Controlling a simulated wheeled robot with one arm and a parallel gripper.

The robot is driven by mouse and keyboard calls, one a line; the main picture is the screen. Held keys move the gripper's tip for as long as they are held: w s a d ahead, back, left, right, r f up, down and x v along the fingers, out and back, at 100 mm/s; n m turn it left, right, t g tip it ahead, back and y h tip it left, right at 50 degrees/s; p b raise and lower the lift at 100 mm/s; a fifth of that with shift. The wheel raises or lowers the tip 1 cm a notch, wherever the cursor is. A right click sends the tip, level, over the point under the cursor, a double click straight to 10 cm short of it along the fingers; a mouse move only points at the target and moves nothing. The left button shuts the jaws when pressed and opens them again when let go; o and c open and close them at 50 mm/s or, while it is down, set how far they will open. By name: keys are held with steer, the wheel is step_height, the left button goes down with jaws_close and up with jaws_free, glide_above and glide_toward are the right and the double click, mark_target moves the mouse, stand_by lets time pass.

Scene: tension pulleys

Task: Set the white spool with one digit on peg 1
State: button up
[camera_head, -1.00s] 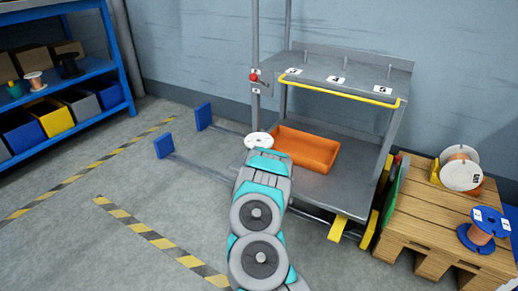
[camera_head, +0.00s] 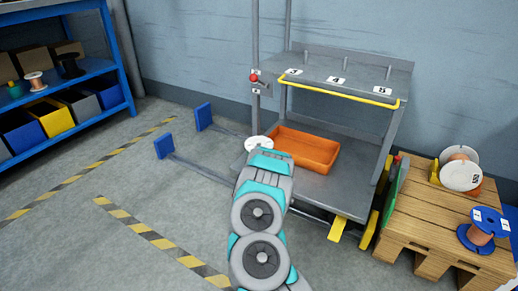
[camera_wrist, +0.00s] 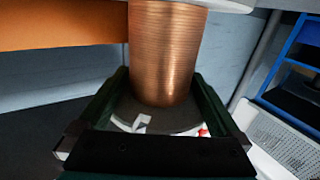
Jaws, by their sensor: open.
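A white spool (camera_head: 259,143) shows as a white disc at the tip of my arm, beside the orange bin, in the head view. In the wrist view a copper-wound spool (camera_wrist: 165,50) stands upright between the fingers of my gripper (camera_wrist: 160,82), with a pale flange above and one below. My gripper is open around the copper winding. A small white mark on the lower flange is not readable. In the head view my arm hides the fingers. The upper shelf has short pegs labelled 3, 4 (camera_head: 338,80) and 5. I cannot make out peg 1.
An orange bin (camera_head: 305,150) sits on the cart's lower deck (camera_head: 335,190). A wooden pallet (camera_head: 430,220) at right bears another white spool (camera_head: 460,175) and a blue-flanged spool (camera_head: 481,231). A blue rack (camera_head: 90,70) with bins and spools stands at left. The floor between is clear.

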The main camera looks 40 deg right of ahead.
steer(key=shift+p+v, duration=0.45)
steer(key=shift+v, duration=3.1)
